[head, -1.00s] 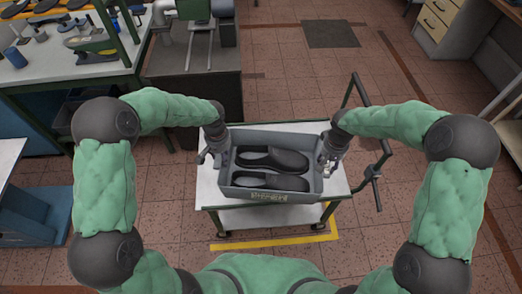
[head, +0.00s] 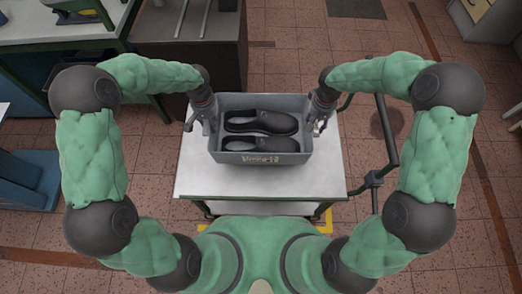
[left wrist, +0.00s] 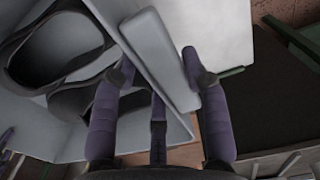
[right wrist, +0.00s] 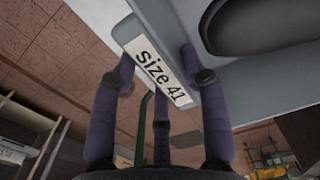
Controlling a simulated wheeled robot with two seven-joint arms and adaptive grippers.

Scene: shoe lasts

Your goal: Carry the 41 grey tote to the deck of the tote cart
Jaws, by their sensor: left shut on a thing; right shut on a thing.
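The grey tote (head: 262,158) holds two dark shoe lasts (head: 261,122) and is level over the white deck of the tote cart (head: 262,185). I cannot tell whether it touches the deck. A "size 41" label (right wrist: 160,75) shows on its end rim in the right wrist view. My left gripper (head: 207,122) is shut on the tote's left end wall, and the rim (left wrist: 160,55) shows between its fingers in the left wrist view. My right gripper (head: 317,122) is shut on the right end wall. The tote's underside is hidden.
The cart's dark handle frame (head: 385,130) rises at its right side. A dark cabinet (head: 195,50) stands behind left, beside a green-framed workbench (head: 75,30). Deck is bare in front of the tote. Tiled floor is open at the right.

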